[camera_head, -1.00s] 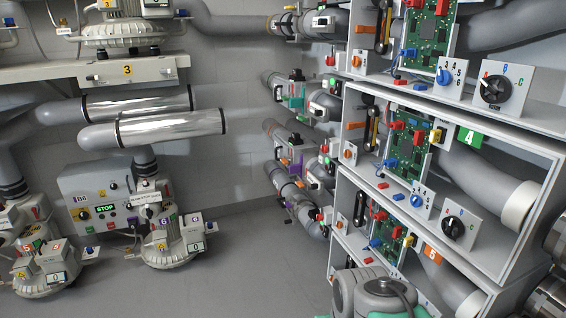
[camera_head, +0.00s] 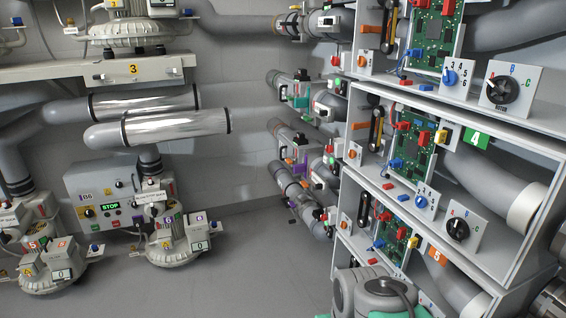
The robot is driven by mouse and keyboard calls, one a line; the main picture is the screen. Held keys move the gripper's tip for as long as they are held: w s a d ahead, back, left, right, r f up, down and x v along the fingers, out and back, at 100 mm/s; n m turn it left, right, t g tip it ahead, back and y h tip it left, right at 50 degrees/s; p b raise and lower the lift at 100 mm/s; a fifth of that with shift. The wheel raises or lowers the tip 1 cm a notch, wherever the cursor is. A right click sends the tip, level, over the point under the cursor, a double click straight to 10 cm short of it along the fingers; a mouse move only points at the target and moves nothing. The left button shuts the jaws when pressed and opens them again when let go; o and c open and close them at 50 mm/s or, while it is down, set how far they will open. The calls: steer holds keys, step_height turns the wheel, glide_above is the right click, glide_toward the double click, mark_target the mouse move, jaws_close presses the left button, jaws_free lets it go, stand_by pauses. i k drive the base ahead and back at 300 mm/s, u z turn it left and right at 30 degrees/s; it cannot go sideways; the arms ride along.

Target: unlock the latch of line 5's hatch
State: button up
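The orange label 5 (camera_head: 437,256) is on the lower right shelf unit, beside a grey pipe (camera_head: 456,284). In this compartment a green circuit board (camera_head: 391,236) stands upright, with red and blue parts and a black slotted bracket (camera_head: 364,210) to its left. My gripper is out of view; only part of my arm shows at the bottom.
Shelf compartment 4 (camera_head: 478,138) is above, with a black A-B-C knob (camera_head: 458,229) below it at the right. Blower machines (camera_head: 180,238) and a control box with a STOP display (camera_head: 109,207) stand at the left. Grey floor (camera_head: 260,260) is clear between them and the shelves.

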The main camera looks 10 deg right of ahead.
mark_target(290, 161)
steer(key=u, duration=0.65)
steer(key=i, duration=0.95)
steer(key=u, duration=0.7)
steer(key=i, duration=1.95)
steer(key=z, duration=0.55)
